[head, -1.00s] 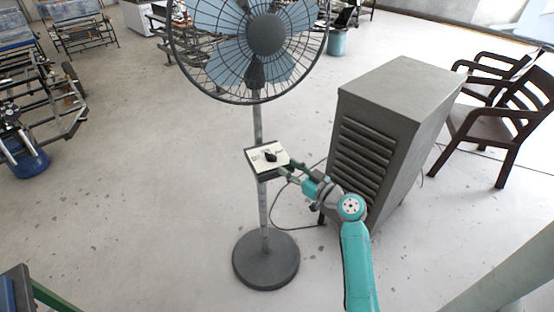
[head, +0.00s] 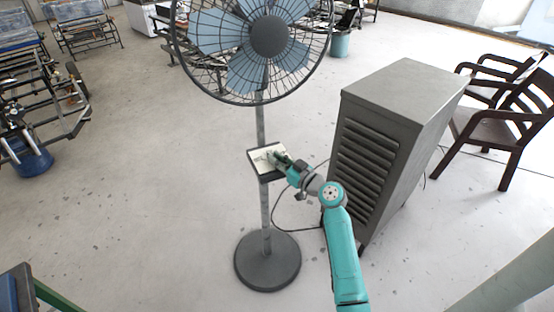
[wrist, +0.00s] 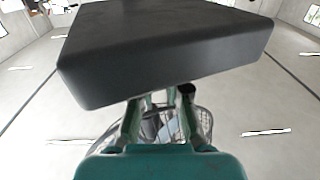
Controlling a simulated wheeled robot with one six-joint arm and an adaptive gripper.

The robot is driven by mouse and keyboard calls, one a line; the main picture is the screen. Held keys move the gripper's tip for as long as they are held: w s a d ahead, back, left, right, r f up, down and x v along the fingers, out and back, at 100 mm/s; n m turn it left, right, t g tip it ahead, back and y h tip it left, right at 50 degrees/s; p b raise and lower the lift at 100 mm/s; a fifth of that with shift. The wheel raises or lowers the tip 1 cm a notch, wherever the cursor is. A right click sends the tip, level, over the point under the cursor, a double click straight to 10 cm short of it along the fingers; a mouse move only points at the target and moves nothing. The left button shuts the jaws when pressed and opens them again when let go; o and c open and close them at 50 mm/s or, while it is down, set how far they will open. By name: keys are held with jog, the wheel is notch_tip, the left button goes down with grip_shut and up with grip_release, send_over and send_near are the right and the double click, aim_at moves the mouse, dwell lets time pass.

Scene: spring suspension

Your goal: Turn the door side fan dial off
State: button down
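The pedestal fan (head: 268,38) stands in the head view with a small control box (head: 258,171) on its pole. The box has a pale top face. My gripper (head: 276,158) reaches over this face from the right and covers the spot where the black dial sat. In the wrist view the dark box (wrist: 165,55) fills the top and hides the fingertips' ends. My gripper's two fingers (wrist: 158,112) are apart there. A small black rounded piece (wrist: 186,89), possibly the dial, shows by the right finger; I cannot tell whether they touch.
A grey louvred cabinet (head: 390,125) stands close to the right of the fan, beside my arm. A dark cable (head: 290,229) lies on the floor between them. Brown chairs (head: 497,125) stand at the right. The floor left of the fan is clear.

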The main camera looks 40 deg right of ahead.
jog(key=shift+d+y, duration=0.15)
jog(key=shift+y, duration=0.15)
jog(key=n+y, duration=0.1)
jog(key=n+g+y, duration=0.1)
jog(key=y, duration=0.1)
jog(key=n+y, duration=0.1)
jog(key=y, duration=0.1)
jog(key=shift+d+n, duration=0.3)
jog(key=shift+w+d+n+g+y, duration=0.1)
jog(key=shift+n+g+y, duration=0.75)
jog(key=shift+y, duration=0.35)
jog(key=shift+w+d+n+g+y, duration=0.1)
jog(key=shift+n+g+y, duration=0.65)
jog(key=shift+n+y, duration=0.35)
jog(key=shift+y, duration=0.3)
jog(key=c, duration=1.1)
grip_release()
jog(key=shift+c, duration=0.2)
jog(key=shift+s, duration=0.1)
jog(key=v, duration=1.1)
jog(key=shift+s+d, duration=0.2)
jog(key=shift+d, duration=0.15)
